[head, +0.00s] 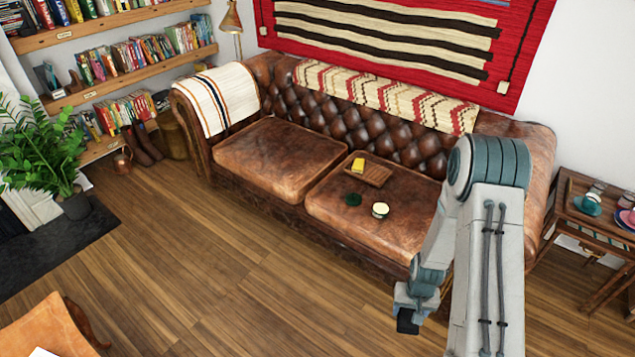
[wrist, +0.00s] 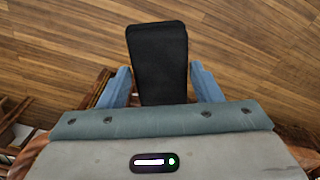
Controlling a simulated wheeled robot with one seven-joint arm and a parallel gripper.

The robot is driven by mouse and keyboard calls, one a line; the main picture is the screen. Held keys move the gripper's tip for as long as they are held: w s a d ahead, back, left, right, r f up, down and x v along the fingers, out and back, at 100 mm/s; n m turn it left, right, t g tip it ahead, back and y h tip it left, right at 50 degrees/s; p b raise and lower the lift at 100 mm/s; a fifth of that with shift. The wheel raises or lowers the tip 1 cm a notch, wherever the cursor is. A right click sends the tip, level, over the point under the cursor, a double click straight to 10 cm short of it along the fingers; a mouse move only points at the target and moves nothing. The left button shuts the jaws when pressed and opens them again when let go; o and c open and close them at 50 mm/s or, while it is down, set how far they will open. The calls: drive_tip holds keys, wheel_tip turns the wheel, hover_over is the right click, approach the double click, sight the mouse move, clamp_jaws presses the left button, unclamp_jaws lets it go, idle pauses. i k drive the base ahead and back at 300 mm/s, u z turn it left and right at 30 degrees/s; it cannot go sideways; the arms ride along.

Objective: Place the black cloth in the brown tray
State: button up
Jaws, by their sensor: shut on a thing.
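The black cloth (wrist: 158,58) is a dark folded rectangle between the two blue fingers of my gripper (wrist: 160,76) in the wrist view. My gripper is shut on it and holds it above the wooden floor. In the head view, the cloth (head: 407,322) shows as a small dark shape below my gripper (head: 406,304), in front of the sofa. The brown tray (head: 374,175) lies on the right seat cushion, behind and to the left of my gripper. A small yellow thing (head: 358,164) lies at the tray's left end.
The leather sofa (head: 270,155) stands against the wall. A dark green item (head: 353,199) and a pale round container (head: 380,209) sit on the cushion in front of the tray. A side table (head: 600,212) with dishes stands at the right. The floor left of my arm is clear.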

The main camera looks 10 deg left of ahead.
sight(377, 177)
drive_tip(key=u, duration=1.25)
drive_tip(key=i, duration=1.65)
drive_tip(key=z, duration=0.3)
drive_tip(key=i, duration=0.9)
drive_tip(key=z, duration=1.3)
drive_tip(key=i, duration=0.45)
drive_tip(key=z, duration=0.45)
